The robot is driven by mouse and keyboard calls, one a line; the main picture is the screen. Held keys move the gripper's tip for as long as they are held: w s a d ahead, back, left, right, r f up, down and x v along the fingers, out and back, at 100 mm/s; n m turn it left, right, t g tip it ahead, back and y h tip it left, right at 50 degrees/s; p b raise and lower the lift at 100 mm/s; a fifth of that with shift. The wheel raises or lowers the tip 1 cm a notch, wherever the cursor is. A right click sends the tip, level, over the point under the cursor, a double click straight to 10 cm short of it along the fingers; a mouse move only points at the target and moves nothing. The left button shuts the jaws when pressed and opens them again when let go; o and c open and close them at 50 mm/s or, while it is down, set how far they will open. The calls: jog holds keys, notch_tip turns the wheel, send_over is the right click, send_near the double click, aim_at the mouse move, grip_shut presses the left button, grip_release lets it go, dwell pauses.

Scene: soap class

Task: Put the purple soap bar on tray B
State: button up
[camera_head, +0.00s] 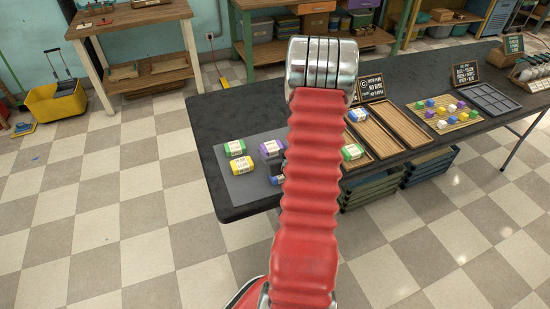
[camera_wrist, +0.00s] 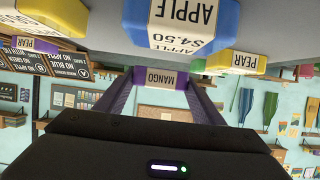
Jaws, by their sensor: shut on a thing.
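In the wrist view, which looks upside down, a purple soap bar (camera_wrist: 168,78) labelled MANGO is between the two fingers of my gripper (camera_wrist: 163,88), which is shut on it. In the head view my gripper is hidden behind my red arm. There a purple bar (camera_head: 271,149) shows beside the arm over the grey mat; I cannot tell whether it is the held one. Another purple bar (camera_wrist: 36,45), labelled PEAR, is at the left of the wrist view. A sign with B (camera_wrist: 27,64) shows near it. Tray B is not clearly identifiable; my arm may cover it.
Wooden trays (camera_head: 403,124) stand right of my arm; a green bar (camera_head: 353,152) lies on one. A sample board (camera_head: 446,116) is farther right.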

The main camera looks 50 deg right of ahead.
jog(key=shift+f, duration=2.05)
jog(key=o, duration=1.1)
jog(key=shift+f, duration=0.1)
jog(key=shift+o, duration=0.2)
jog(key=v, duration=1.2)
jog(key=shift+w, duration=0.1)
